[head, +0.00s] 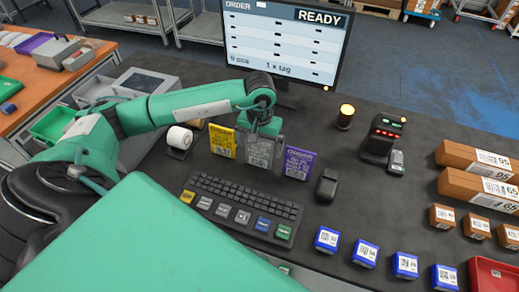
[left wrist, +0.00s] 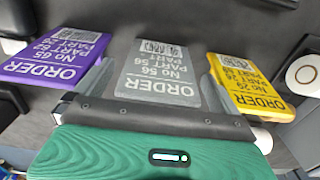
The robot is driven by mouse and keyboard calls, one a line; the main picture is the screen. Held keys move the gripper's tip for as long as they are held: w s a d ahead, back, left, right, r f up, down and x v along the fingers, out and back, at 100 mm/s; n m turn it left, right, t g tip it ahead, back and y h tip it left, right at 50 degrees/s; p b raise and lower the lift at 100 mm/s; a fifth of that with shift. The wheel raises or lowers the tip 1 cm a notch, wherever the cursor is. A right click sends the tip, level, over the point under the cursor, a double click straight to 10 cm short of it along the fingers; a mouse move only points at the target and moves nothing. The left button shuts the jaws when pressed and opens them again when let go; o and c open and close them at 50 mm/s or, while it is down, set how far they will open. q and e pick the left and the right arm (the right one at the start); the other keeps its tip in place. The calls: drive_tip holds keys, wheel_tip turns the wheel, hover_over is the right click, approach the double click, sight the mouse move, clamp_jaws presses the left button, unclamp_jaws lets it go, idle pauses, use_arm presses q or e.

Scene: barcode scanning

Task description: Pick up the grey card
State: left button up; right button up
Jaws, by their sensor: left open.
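The grey card (head: 260,151) stands between a yellow card (head: 222,141) and a purple card (head: 298,162) behind the keyboard. My left gripper (head: 262,130) is right above and at the grey card. In the left wrist view the grey card (left wrist: 157,72) lies between the two open fingers of my left gripper (left wrist: 155,92), with the purple card (left wrist: 55,55) to the left and the yellow card (left wrist: 247,85) to the right. I cannot tell whether the fingers touch the card. My right gripper is not in view.
A keyboard (head: 245,207) lies in front of the cards. A monitor (head: 284,42) reading READY stands behind. A label roll (head: 180,138) is at the left, a black mouse-like device (head: 327,184) at the right. Blue boxes (head: 365,252) and brown boxes (head: 480,190) stand further right.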

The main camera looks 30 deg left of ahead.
use_arm(q)
drive_tip(key=shift+f, duration=0.45)
drive_tip(key=c, duration=1)
drive_tip(key=shift+r, duration=0.1)
